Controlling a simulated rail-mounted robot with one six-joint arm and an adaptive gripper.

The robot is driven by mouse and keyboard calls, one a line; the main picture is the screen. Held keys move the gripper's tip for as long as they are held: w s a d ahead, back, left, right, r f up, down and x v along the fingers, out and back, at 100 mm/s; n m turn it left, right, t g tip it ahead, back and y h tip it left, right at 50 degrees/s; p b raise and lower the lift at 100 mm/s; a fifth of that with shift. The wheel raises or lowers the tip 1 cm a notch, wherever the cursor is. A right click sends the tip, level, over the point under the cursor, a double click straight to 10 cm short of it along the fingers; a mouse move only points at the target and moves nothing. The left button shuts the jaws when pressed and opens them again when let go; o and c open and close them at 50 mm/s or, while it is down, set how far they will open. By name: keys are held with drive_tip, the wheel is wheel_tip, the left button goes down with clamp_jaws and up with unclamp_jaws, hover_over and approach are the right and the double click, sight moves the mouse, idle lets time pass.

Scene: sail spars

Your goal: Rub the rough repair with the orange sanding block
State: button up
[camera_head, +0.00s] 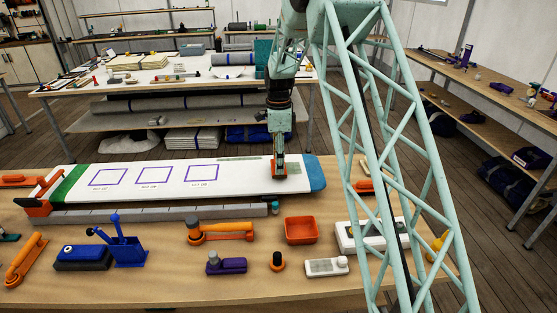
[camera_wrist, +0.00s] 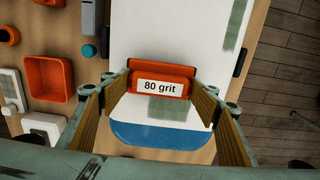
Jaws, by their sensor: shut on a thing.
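My gripper (camera_head: 279,160) points down over the blue-tipped end of the white board (camera_head: 130,178). It is shut on the orange sanding block (camera_wrist: 160,73), labelled "80 grit"; the block also shows at the gripper's tip in the head view (camera_head: 280,174). The block is at or just above the board's surface; I cannot tell if it touches. In the wrist view a grey-green rough patch (camera_wrist: 172,108) lies on the board beside the block, towards the blue tip (camera_wrist: 160,136), and is partly hidden by the block. Another grey-green strip (camera_wrist: 236,25) runs along the board's edge.
The board lies on a wooden bench. In front are an orange tray (camera_head: 301,230), an orange-handled tool (camera_head: 220,233), a purple block (camera_head: 226,263), a blue holder (camera_head: 128,250) and white boxes (camera_head: 327,266). An orange clamp (camera_head: 38,207) grips the board's left end.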

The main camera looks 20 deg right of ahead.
drive_tip(key=shift+f+b, duration=0.35)
drive_tip(key=shift+f, duration=0.55)
idle(2.4)
drive_tip(key=shift+d, duration=0.2)
drive_tip(key=shift+s+d, duration=0.2)
drive_tip(key=shift+d, duration=0.45)
drive_tip(key=shift+s+d, duration=0.2)
drive_tip(key=shift+d, duration=0.4)
drive_tip(key=shift+d, duration=0.15)
drive_tip(key=shift+s+d, duration=0.2)
drive_tip(key=shift+d, duration=0.5)
drive_tip(key=shift+s+d, duration=0.15)
drive_tip(key=shift+d, duration=0.55)
drive_tip(key=shift+d, duration=0.1)
drive_tip(key=shift+s+d, duration=0.2)
drive_tip(key=shift+d, duration=0.45)
drive_tip(key=shift+s+d, duration=0.15)
drive_tip(key=shift+d, duration=0.5)
drive_tip(key=shift+a, duration=0.1)
